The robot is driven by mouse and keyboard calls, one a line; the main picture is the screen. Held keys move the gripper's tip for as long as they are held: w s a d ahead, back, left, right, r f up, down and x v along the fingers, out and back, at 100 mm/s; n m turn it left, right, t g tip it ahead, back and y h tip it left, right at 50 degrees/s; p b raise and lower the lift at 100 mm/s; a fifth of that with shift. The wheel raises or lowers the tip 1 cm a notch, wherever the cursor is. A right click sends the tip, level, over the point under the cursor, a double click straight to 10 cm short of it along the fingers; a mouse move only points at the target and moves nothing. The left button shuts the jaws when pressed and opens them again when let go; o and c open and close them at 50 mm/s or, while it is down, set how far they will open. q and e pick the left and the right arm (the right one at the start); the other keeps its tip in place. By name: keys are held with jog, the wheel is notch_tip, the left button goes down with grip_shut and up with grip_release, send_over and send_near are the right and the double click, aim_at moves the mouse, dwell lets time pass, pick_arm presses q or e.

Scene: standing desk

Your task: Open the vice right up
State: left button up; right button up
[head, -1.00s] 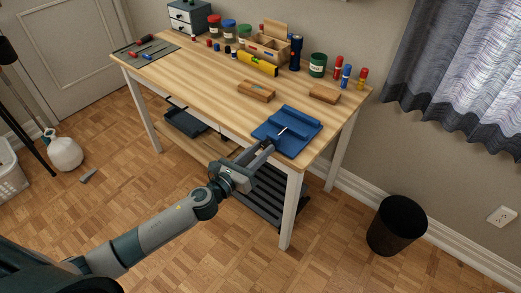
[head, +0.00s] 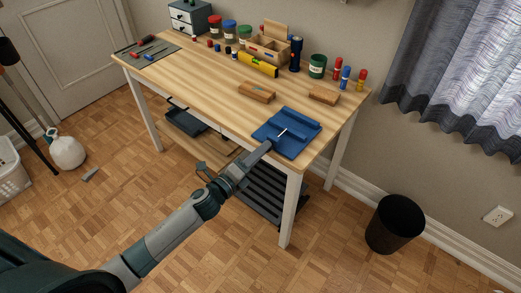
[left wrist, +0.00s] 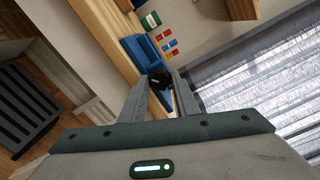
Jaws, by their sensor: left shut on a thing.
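The blue vice (head: 289,134) lies at the front right corner of the desk, with a thin light bar showing across its middle. It also shows in the left wrist view (left wrist: 140,52). My left gripper (head: 266,147) is at the vice's front side, toward me. In the left wrist view its fingers (left wrist: 160,84) are closed on a dark knob (left wrist: 159,79) at the vice's near end. The gripper hides most of that knob in the head view. How far apart the vice jaws are is hard to tell. My right gripper is not in view.
The desk (head: 205,85) has two wooden blocks (head: 257,91) behind the vice. A yellow level (head: 258,64), jars and a wooden box (head: 268,48) stand along the back. A black bin (head: 394,224) stands on the floor at right.

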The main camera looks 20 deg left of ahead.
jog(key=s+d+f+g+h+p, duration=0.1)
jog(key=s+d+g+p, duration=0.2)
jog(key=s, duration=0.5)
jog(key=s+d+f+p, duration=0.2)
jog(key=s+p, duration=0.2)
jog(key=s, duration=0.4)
pick_arm(q)
jog(key=shift+s+d+f+m+b, duration=0.1)
jog(key=shift+m+b, duration=0.85)
jog(key=shift+m, duration=6.15)
jog(key=shift+d+f+m+b, duration=0.1)
jog(key=shift+m+b, duration=0.85)
jog(key=shift+m, duration=6.15)
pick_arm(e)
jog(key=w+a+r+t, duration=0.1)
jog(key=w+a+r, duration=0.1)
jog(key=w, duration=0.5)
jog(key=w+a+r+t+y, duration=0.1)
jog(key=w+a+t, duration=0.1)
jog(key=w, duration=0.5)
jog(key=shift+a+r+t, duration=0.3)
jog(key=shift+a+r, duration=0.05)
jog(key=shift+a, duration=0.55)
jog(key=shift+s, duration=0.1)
pick_arm(q)
jog(key=o, duration=1)
jog(key=shift+r, duration=0.1)
